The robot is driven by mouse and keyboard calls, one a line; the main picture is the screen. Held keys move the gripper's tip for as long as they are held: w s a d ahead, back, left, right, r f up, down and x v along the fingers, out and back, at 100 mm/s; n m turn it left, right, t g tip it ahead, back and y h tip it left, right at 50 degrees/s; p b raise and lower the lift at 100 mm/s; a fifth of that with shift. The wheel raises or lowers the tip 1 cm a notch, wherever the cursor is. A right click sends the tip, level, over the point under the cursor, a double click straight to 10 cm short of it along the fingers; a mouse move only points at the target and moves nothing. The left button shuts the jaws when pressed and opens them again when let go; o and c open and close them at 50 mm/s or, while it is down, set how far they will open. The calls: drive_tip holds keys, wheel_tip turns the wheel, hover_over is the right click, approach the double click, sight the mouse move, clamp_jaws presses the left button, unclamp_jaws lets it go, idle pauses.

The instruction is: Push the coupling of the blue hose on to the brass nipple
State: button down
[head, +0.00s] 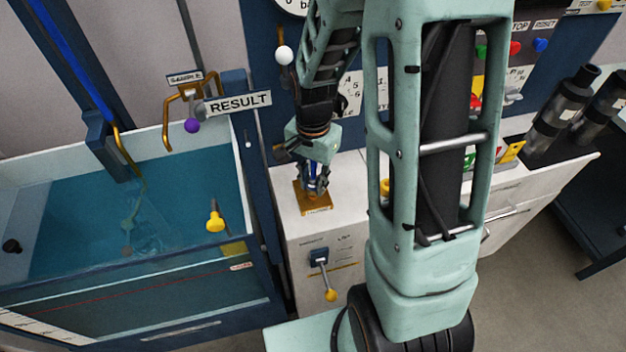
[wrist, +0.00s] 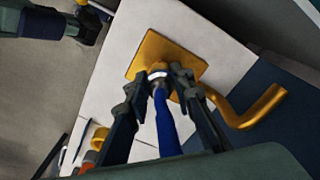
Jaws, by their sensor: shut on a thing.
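My gripper (wrist: 160,76) is shut on the end of the blue hose (wrist: 168,128), at its pale ring-like coupling (wrist: 157,75). The hose runs back from the coupling between my fingers. The coupling is at the brass plate (wrist: 187,52), with a bit of brass, perhaps the nipple (wrist: 156,66), just beyond it. I cannot tell whether the coupling is around the nipple or only against it. In the head view my gripper (head: 315,188) points down over the brass plate (head: 328,205) on the white cabinet top, and hides most of the hose end.
A bent brass pipe (wrist: 248,112) is close to the right finger in the wrist view. A lever (head: 322,270) is on the cabinet front. Dark cylinders (head: 560,105) stand at right.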

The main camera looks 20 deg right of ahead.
sight(313, 181)
drive_tip(key=shift+f+b, duration=0.45)
drive_tip(key=shift+f, duration=0.15)
drive_tip(key=c, duration=1.6)
unclamp_jaws()
drive_tip(key=shift+r, duration=0.1)
wheel_tip(313, 181, up, 12)
